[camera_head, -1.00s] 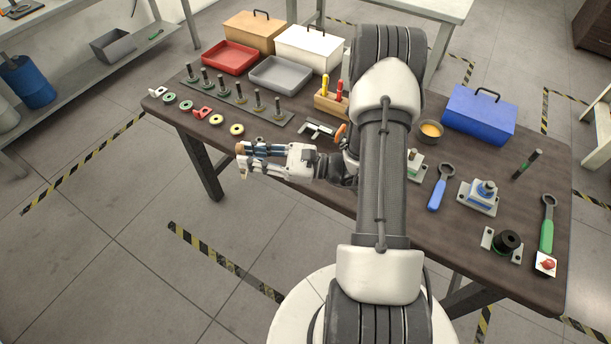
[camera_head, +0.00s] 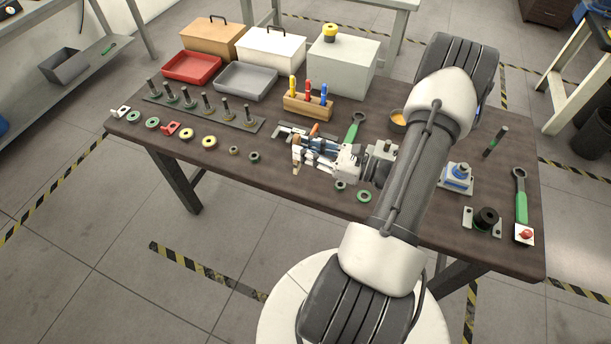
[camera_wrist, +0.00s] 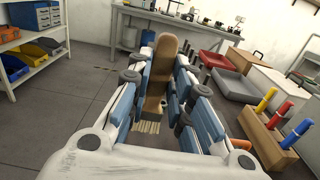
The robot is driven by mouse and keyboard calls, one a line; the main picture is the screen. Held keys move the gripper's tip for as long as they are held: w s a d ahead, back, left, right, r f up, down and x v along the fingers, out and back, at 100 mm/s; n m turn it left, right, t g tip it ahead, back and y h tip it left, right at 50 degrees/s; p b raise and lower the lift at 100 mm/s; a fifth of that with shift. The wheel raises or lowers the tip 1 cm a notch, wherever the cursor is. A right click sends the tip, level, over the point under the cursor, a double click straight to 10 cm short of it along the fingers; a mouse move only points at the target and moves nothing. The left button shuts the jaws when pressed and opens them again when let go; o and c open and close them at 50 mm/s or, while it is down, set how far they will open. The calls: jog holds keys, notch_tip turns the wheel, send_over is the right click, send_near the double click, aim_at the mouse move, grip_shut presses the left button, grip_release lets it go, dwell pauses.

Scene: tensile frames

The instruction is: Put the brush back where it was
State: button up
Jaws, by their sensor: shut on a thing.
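My gripper (camera_head: 305,155) is shut on the brush and holds it above the middle of the workbench (camera_head: 240,178). In the wrist view the brush (camera_wrist: 161,68) stands between the blue finger pads of my gripper (camera_wrist: 160,88). Its brown wooden handle points up and away, and its pale bristles (camera_wrist: 147,127) show below. In the head view only a small tan part of the brush (camera_head: 296,142) shows at the fingertips. I cannot tell from these views which spot on the bench was the brush's own.
A wooden holder (camera_head: 305,108) with yellow, red and blue-handled tools stands behind my gripper. A grey caliper-like tool (camera_head: 288,132) and a green wrench (camera_head: 354,127) lie close by. Rings (camera_head: 364,196) lie near the front edge. Pegs on a plate (camera_head: 205,108) stand left.

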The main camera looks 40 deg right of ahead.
notch_tip(320, 180, down, 10)
jog(key=b, duration=0.2)
jog(key=shift+r+b, duration=0.15)
jog(key=shift+b, duration=0.15)
jog(key=shift+f, duration=0.25)
jog(key=o, duration=0.9)
jog(key=shift+r, duration=0.1)
jog(key=p+v, duration=0.2)
jog(key=v, duration=1)
jog(key=shift+r, duration=0.1)
